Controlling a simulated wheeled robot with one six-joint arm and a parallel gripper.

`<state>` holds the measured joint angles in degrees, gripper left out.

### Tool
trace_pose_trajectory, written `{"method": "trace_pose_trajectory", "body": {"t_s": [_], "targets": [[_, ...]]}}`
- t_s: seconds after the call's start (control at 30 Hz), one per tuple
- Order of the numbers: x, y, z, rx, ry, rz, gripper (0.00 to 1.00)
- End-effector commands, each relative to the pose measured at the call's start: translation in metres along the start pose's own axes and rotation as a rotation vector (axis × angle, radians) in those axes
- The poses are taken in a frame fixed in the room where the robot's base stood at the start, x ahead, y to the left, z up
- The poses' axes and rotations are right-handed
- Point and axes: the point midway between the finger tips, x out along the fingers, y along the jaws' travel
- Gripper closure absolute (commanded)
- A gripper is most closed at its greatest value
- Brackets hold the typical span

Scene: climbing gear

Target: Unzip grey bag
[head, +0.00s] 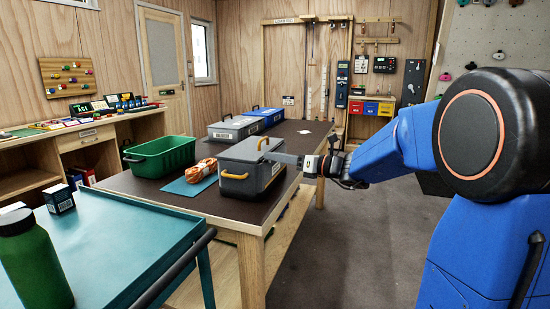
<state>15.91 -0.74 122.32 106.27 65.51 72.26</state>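A grey box-like container (238,172), which may be the grey bag, stands at the near right of the dark-topped table. It has yellow handles or latches, and a white label shows on its right side. I cannot make out a zip on it. My arm reaches in from the right. My gripper (284,158) is over the container's right part, near the top edge. The picture is too small to tell whether it touches the container, or whether its fingers are open or shut.
On the table (140,186), an orange rope bundle (200,171) lies on a teal mat (186,187), left of the container. A green bin (160,158), a grey case (234,129) and a blue case (264,116) stand farther back. A teal cart (120,235) with a green bottle (32,262) is near left. Floor at right is clear.

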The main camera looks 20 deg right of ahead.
Motion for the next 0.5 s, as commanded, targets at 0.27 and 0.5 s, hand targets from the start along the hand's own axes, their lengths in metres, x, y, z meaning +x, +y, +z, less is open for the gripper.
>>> {"method": "trace_pose_trajectory", "body": {"t_s": [0.27,0.5], "targets": [[0.0107,-0.0003,-0.0004,0.001,0.0,-0.001,0.65],[0.0106,-0.0002,-0.0003,0.0,0.0,-0.001,0.77]]}}
